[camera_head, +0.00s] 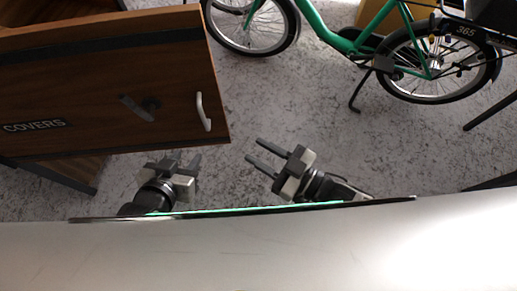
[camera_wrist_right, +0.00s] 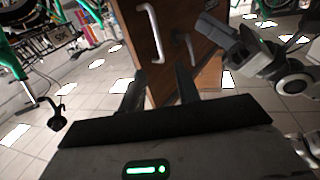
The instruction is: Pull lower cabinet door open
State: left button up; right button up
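A brown wooden cabinet front (camera_head: 85,85) labelled COVERS stands at the left in the head view, with a pale upright handle (camera_head: 203,111) near its right edge. In the right wrist view the brown cabinet panel (camera_wrist_right: 207,72) shows a pale curved handle (camera_wrist_right: 152,33) beyond my fingers. I cannot tell which door this handle belongs to. My left gripper (camera_head: 182,159) is open and empty just below the cabinet front in the head view. My right gripper (camera_head: 256,151) is open and empty, right of and below the handle; its fingers also show in the right wrist view (camera_wrist_right: 160,88).
A green cargo bike (camera_head: 340,42) stands on its kickstand at the top right. Grey speckled floor (camera_head: 300,95) lies clear between cabinet and bike. My left gripper shows close by at the right of the right wrist view.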

jog(key=shift+w+a, duration=0.1)
jog(key=c, duration=0.7)
jog(key=m+t+h, duration=0.1)
jog(key=w+r+m+h, duration=0.1)
jog(key=h, duration=0.1)
jog(key=shift+w+m+t, duration=0.3)
jog(key=shift+m+t, duration=0.1)
jog(key=s+d+f+m+g+h, duration=0.1)
jog(key=d+f+m+g+h, duration=0.1)
jog(key=d+m+h, duration=0.3)
jog(key=d+h, duration=0.3)
jog(key=d, duration=0.4)
jog(key=shift+s+h, duration=0.3)
jog(key=shift+s, duration=0.1)
